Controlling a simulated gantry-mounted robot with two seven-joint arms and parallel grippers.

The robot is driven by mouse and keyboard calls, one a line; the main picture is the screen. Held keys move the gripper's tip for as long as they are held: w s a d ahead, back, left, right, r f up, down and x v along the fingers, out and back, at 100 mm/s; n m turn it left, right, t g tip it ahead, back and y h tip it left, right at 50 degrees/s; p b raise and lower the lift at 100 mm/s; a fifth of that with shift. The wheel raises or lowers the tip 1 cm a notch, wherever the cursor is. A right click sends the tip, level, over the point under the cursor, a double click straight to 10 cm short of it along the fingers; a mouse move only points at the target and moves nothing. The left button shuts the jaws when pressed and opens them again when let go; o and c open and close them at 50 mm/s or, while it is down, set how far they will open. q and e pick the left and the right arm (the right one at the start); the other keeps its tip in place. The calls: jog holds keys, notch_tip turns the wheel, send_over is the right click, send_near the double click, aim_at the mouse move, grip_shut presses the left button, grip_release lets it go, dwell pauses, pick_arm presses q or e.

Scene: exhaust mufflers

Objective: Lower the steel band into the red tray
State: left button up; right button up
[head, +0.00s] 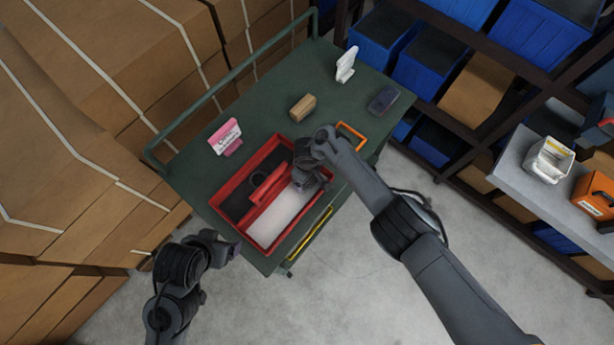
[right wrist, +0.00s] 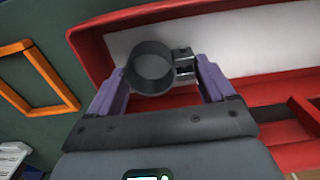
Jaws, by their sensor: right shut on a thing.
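The red tray (head: 220,202) lies on the green cart and has a raised central handle (head: 268,187). One compartment has a dark floor, the other a white floor. My right gripper (head: 303,184) is over the tray's right end, on the white-floored side. In the right wrist view the gripper (right wrist: 160,78) is shut on the steel band (right wrist: 152,89), a dark ring with a bolted clamp. White floor and the red tray wall (right wrist: 85,45) show behind the band; its height above the floor is unclear. My left gripper (head: 232,250) is beside the cart's near-left edge, its jaws unclear.
An orange frame (head: 351,136) lies right of the tray. A pink-and-white card (head: 226,138), tan block (head: 302,108), white stand (head: 347,64) and dark case (head: 383,100) stand behind.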

jog(key=o, duration=1)
jog(key=shift+c, duration=0.2)
jog(key=s+a+r+m+t+y+p, duration=0.1)
jog(key=s+r+p, duration=0.2)
jog(key=r+p, duration=0.3)
jog(key=s+a+r+m+t+y+p, duration=0.1)
jog(key=s+r+y+p, duration=0.15)
jog(key=r, duration=0.55)
jog(key=s+d+r+m+h+p, duration=0.1)
jog(key=s+d+r+m+p, duration=0.2)
jog(key=s+d+r, duration=0.6)
jog(key=s+d+r+m+t+h+p, duration=0.1)
jog(key=s+d+r+m+h+p, duration=0.1)
jog(key=s+d+r, duration=0.7)
jog(key=d+m+p, duration=0.1)
jog(key=d+p, duration=0.1)
jog(key=d, duration=0.4)
jog(key=shift+s+d+r+t, duration=0.2)
jog(key=shift+s+d+t, duration=0.1)
jog(key=shift+d, duration=0.05)
